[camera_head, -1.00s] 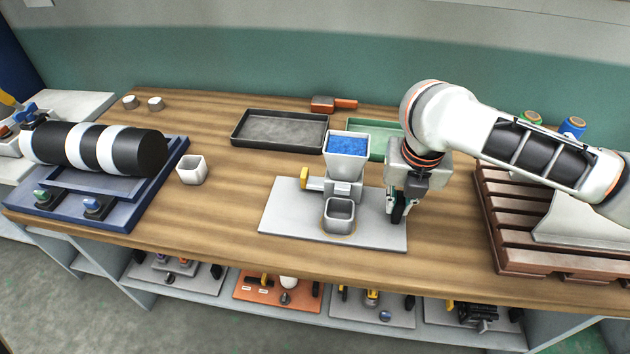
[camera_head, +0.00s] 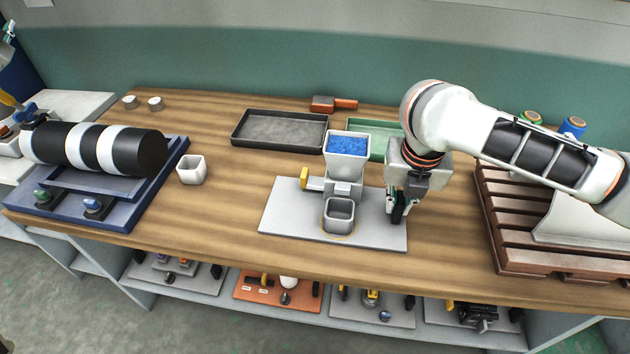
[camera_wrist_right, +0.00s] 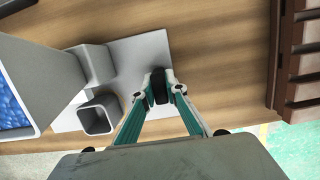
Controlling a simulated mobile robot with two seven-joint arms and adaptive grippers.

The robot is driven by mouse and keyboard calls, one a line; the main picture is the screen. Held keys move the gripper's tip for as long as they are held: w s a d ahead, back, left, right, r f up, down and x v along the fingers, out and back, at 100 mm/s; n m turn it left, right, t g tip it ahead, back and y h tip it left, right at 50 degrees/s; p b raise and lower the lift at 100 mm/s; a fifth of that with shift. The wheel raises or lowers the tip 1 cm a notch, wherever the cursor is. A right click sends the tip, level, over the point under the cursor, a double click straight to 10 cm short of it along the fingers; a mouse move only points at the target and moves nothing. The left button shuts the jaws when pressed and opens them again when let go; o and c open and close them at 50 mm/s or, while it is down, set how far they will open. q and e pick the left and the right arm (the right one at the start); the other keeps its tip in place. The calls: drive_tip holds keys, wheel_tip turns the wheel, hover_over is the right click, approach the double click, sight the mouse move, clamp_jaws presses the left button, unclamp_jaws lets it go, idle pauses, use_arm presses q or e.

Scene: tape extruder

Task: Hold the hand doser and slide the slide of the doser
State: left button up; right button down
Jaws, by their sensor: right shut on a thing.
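The hand doser stands on a light grey base plate (camera_head: 285,213). It has a white hopper (camera_head: 347,162) of blue granules and a yellow-ended slide handle (camera_head: 313,184) on its left. A grey square cup (camera_head: 339,214) sits in front. My right gripper (camera_head: 398,212) is at the plate's right side, pointing down. In the right wrist view its fingers (camera_wrist_right: 160,86) are closed around a dark upright piece, likely part of the doser; the fingers hide much of it. What seems to be my left gripper (camera_head: 9,30) shows at the far upper left edge, too small to read.
A blue machine with a black-and-white roller (camera_head: 95,148) stands left, with a white cup (camera_head: 192,170) beside it. A dark tray (camera_head: 280,130) and green tray (camera_head: 375,133) lie behind the doser. A brown slatted pallet (camera_head: 510,235) stands right.

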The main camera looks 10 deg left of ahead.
use_arm(q)
drive_tip(key=w+d+f+m+g+h, duration=0.1)
drive_tip(key=w+d+f+m+h, duration=0.2)
drive_tip(key=d, duration=0.7)
drive_tip(key=w+d+f+m+h, duration=0.25)
drive_tip(key=w+d, duration=0.25)
drive_tip(key=d, duration=0.6)
drive_tip(key=w+d+f+m+g+h, duration=0.15)
drive_tip(key=w+d+m+h, duration=0.25)
drive_tip(key=d, duration=0.6)
drive_tip(key=m+g+h, duration=0.2)
drive_tip(key=m+g, duration=0.9)
drive_tip(key=m, duration=1)
hover_over(304, 174)
drive_tip(key=s, duration=0.2)
drive_tip(key=s+a+f+x, duration=0.1)
drive_tip(key=s+x, duration=0.1)
drive_tip(key=x, duration=1)
drive_tip(key=shift+t+y, duration=0.25)
drive_tip(key=shift+s+d+x, duration=0.1)
drive_tip(key=shift+x, duration=1.8)
drive_tip(key=shift+s+d+x, duration=0.1)
drive_tip(key=shift+d+x, duration=0.05)
drive_tip(key=shift+x, duration=1.8)
